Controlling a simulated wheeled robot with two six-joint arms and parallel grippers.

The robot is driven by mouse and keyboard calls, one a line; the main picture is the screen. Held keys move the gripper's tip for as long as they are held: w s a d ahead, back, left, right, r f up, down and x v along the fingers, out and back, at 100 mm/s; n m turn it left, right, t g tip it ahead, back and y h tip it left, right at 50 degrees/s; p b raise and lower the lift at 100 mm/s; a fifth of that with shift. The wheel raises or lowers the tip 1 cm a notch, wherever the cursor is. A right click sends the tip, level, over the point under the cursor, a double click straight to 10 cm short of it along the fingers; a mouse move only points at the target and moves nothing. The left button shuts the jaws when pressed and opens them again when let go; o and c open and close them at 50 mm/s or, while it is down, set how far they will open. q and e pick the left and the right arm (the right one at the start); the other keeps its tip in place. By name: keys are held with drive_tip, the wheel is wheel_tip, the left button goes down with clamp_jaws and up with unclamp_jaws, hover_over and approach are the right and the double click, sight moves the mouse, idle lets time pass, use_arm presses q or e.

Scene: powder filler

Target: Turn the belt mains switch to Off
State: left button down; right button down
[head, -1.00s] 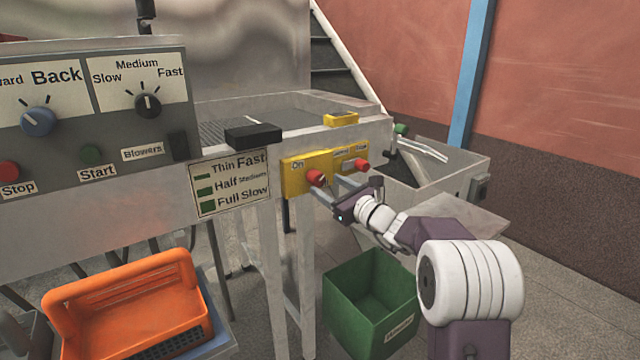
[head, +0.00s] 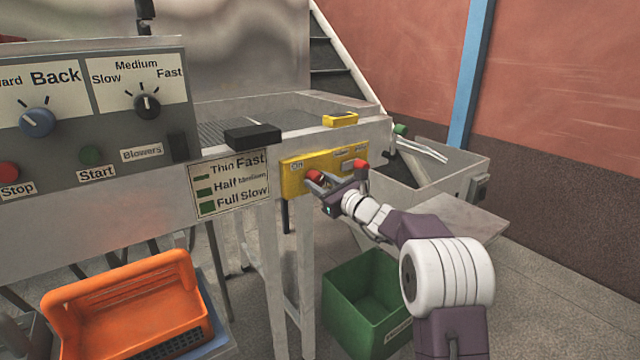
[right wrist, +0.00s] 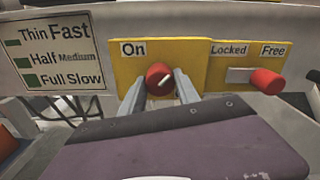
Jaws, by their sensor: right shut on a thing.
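The belt mains switch is a red round knob (head: 314,176) on a yellow plate (head: 292,182) on the front of the metal frame. No "Off" label is visible; my gripper covers the lower part of the plate. My right gripper (head: 324,182) is shut on the knob, one finger on each side, as the right wrist view (right wrist: 160,84) shows. My left gripper is not in view.
Close to the right is a second red knob (right wrist: 267,81) by the "Locked" and "Free" labels. A speed label plate (head: 229,183) is to the left. A green bin (head: 372,335) stands below, an orange crate (head: 125,310) at lower left. A control panel (head: 70,155) is at far left.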

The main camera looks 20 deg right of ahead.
drive_tip(key=n+b, duration=0.3)
drive_tip(key=b, duration=0.1)
drive_tip(key=n+b, duration=0.3)
drive_tip(key=b, duration=0.1)
drive_tip(key=n+b, duration=0.3)
drive_tip(key=shift+f+n+b, duration=0.25)
drive_tip(key=shift+n+b, duration=0.05)
drive_tip(key=shift+b, duration=0.1)
drive_tip(key=n+b, duration=0.3)
drive_tip(key=n, duration=0.1)
drive_tip(key=shift+r, duration=0.1)
drive_tip(key=shift+r+n+b, duration=0.1)
drive_tip(key=shift+n+b, duration=0.95)
drive_tip(key=shift+n, duration=0.95)
drive_tip(key=c, duration=0.9)
unclamp_jaws()
